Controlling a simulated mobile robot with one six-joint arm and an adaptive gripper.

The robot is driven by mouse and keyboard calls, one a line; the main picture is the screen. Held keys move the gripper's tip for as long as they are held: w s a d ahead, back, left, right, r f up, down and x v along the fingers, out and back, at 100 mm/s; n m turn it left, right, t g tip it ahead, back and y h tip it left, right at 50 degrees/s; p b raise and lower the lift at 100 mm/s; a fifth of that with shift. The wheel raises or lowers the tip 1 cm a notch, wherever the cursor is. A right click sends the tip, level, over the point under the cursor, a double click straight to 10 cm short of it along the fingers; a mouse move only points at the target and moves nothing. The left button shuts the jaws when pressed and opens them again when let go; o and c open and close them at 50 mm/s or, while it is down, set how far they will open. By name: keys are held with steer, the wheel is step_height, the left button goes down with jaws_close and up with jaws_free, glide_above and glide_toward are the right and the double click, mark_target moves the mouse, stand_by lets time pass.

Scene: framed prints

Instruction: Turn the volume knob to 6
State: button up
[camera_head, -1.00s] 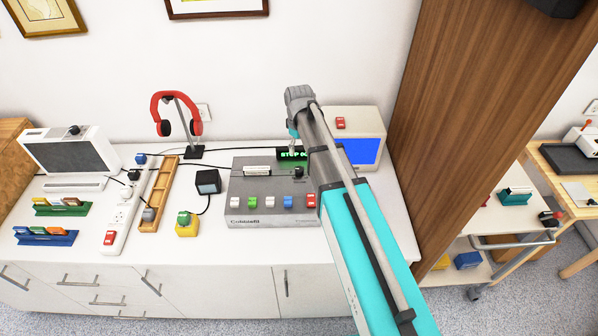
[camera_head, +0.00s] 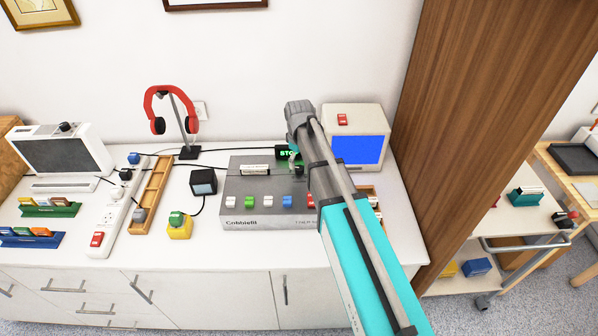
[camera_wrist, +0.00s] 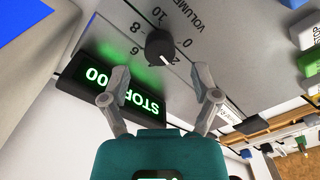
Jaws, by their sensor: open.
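The black volume knob (camera_wrist: 160,47) sits on the grey Cubbiefit console (camera_head: 238,211). In the wrist view, a ring of numbers and the word VOLUME surround it, and its white mark points toward the lower right of the picture. Which number the mark meets is hard to tell. My gripper (camera_wrist: 160,76) is open, its two fingers apart and empty, with the tips just below the knob in the wrist view and not around it. In the head view, the knob (camera_head: 299,170) shows beside my arm, which hides part of the console.
A green-lit STOP display (camera_wrist: 128,92) stands close to the left finger. Coloured buttons (camera_head: 249,202) line the console front. A small monitor (camera_head: 357,150) stands right of my arm, and a tall wooden panel (camera_head: 475,110) is farther right. Red headphones (camera_head: 171,99) stand at left.

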mark_target(299, 168)
steer(key=shift+f+b, duration=1.3)
steer(key=shift+f, duration=0.3)
jaws_close()
